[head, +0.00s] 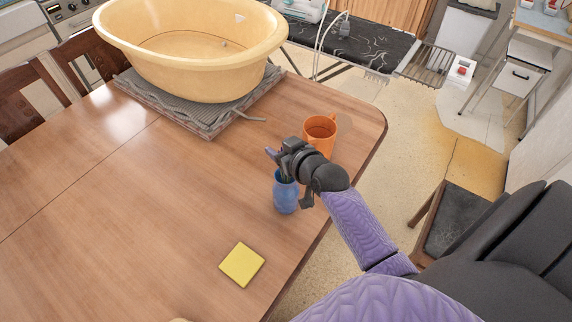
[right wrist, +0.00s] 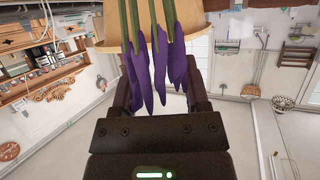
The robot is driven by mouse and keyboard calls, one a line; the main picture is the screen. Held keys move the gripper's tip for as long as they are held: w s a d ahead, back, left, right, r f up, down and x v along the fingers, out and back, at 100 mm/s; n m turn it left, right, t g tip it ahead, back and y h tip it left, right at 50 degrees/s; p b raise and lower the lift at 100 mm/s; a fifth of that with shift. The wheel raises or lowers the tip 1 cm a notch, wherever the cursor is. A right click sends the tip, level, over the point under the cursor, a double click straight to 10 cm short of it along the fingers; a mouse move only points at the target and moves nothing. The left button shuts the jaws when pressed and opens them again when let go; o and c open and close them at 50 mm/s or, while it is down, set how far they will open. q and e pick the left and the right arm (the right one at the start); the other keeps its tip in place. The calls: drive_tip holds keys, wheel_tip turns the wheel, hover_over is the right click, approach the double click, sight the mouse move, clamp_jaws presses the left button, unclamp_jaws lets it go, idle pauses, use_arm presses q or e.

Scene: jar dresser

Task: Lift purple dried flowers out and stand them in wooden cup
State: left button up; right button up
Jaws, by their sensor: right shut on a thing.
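My right gripper (head: 283,152) is shut on the purple dried flowers (right wrist: 165,62), directly above the blue jar. In the right wrist view the purple heads hang between the fingers, with green stems (right wrist: 152,18) running toward the top of the picture. In the head view, only a small purple tip (head: 271,153) shows beside the gripper. The blue jar (head: 286,197) stands upright on the table. Dark stems show at its mouth; their lower ends are hidden. An orange cup with a handle (head: 316,143) stands just behind my right gripper. My left gripper is out of view.
A yellow square pad (head: 242,264) lies on the wooden table (head: 130,220) in front of the jar. The table's right edge runs close to the jar and cup. The table's left side is clear.

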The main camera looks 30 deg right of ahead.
clamp_jaws()
